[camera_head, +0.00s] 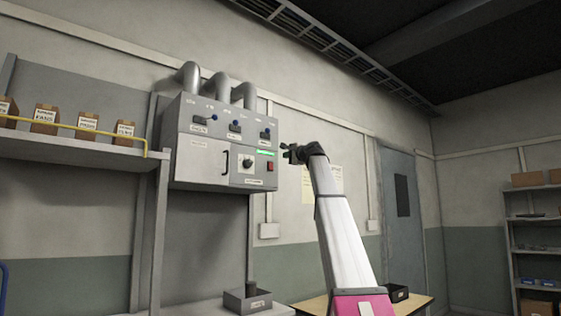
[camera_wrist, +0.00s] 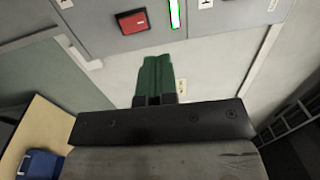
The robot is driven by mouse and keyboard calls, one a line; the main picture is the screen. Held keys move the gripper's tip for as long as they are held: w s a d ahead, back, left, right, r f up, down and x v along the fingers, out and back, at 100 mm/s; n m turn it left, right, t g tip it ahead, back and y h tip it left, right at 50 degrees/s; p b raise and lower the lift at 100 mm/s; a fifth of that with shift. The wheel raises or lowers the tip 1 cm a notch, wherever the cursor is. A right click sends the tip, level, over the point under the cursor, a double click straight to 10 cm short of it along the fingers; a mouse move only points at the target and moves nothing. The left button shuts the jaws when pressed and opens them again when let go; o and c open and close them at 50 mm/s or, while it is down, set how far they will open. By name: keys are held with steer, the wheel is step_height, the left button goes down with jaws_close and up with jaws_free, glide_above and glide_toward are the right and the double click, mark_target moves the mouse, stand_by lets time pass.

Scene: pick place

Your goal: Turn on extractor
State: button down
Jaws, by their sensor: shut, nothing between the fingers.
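The extractor control box (camera_head: 203,161) is a grey wall cabinet with three pipes rising from its top. Its front has several blue-knobbed levers, a round dial (camera_head: 247,160), a lit green bar (camera_head: 265,153) and a red switch (camera_head: 270,167). In the wrist view the red switch (camera_wrist: 134,20) and green bar (camera_wrist: 174,14) show at the top, ahead of the fingers. My gripper (camera_head: 288,152) is just right of the box, apart from it. Its green fingers (camera_wrist: 156,76) are shut with nothing between them.
A shelf (camera_head: 80,146) with several cardboard boxes stands left of the box. A dark bin (camera_head: 247,300) stands on the bench below. A wooden table (camera_head: 415,303) with a black bin is at lower right, before a grey door (camera_head: 402,215). A blue container (camera_wrist: 42,164) shows in the wrist view.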

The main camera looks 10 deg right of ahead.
steer(key=v, duration=0.3)
steer(key=shift+s+d+r, duration=0.15)
steer(key=shift+s+r, duration=0.1)
steer(key=shift+r, duration=0.1)
steer(key=shift+f, duration=0.1)
steer(key=w+a+f+n+g+h, duration=0.1)
steer(key=w+f+g, duration=0.1)
steer(key=f, duration=1.6)
steer(key=w+a+f+n+g+h, duration=0.1)
steer(key=w+a+f+g+h, duration=0.1)
steer(key=f, duration=1.6)
steer(key=s+a+f+n+g+h, duration=0.1)
steer(key=s+f+g, duration=0.15)
steer(key=f, duration=1.15)
steer(key=s+a+f+n+g+h, duration=0.15)
steer(key=s+f, duration=0.25)
steer(key=f, duration=1.1)
steer(key=s+a+f+n+g+h, duration=0.1)
steer(key=s+f+n+g, duration=0.2)
steer(key=s+f, duration=1.1)
steer(key=s+a+f+n+g+h, duration=0.1)
steer(key=s+f+n+g, duration=0.15)
steer(key=s+f, duration=1.15)
steer(key=s+f+n+g+h, duration=0.2)
steer(key=s+f, duration=0.6)
steer(key=f, duration=0.4)
steer(key=shift+s+d+g, duration=0.4)
steer(key=shift+g, duration=0.05)
